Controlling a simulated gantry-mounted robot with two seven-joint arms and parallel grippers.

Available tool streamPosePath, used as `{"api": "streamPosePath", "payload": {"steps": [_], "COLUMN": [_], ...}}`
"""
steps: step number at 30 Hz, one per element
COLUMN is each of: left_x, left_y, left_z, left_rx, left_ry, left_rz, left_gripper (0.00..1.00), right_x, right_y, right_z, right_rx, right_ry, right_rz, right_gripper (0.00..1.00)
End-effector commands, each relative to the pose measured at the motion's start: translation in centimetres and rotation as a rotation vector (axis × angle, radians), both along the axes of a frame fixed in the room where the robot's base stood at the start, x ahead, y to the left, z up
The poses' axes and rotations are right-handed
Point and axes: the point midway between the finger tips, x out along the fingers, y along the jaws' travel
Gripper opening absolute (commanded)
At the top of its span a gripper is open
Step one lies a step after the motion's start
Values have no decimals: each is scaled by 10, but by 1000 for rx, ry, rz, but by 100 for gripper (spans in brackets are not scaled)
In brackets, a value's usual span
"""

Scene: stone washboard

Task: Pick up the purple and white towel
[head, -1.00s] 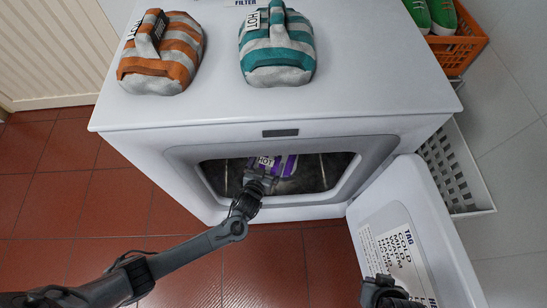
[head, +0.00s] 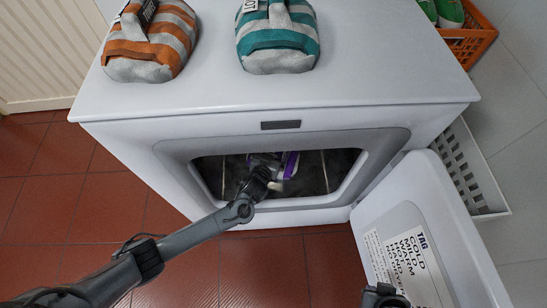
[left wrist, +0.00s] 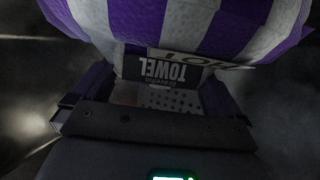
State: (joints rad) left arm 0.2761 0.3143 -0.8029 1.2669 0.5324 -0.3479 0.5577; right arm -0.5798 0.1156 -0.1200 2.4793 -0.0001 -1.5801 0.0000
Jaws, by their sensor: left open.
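The purple and white striped towel (head: 291,166) lies inside the open washing machine (head: 282,224). In the left wrist view it (left wrist: 225,28) fills the top, with a black "TOWEL" label and a "HOT" tag facing the camera. My left gripper (head: 264,168) reaches through the door opening at the towel and partly hides it. Its jaws are open, with the labels showing between the fingers; I cannot tell whether they touch the towel. My right gripper (head: 382,296) shows only as a dark part at the bottom edge, its jaws unclear.
Orange-striped (head: 150,45) and teal-striped (head: 277,42) towels stand on the machine top. The open door (head: 425,225) is on the right, near a white perforated basket (head: 470,172). An orange crate (head: 468,42) holds green shoes. The opening's rim surrounds my left arm.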

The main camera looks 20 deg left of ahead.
Motion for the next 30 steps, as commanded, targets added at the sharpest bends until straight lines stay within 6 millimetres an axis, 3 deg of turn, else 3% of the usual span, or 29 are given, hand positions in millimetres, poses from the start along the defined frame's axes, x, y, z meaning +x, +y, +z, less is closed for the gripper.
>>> {"api": "streamPosePath", "payload": {"steps": [3,18,30], "left_x": [0,0,1], "left_y": [0,0,0], "left_z": [1,1,7], "left_rx": [0,-1,-3], "left_ry": [0,-1,-4], "left_rz": [0,0,1], "left_gripper": [100,23,21], "right_x": [0,0,0], "right_y": [0,-1,-2], "right_z": [1,1,5], "right_rx": [1,-4,-9], "right_ry": [-1,-1,-1], "right_rz": [-1,3,5], "right_gripper": [0,0,0]}}
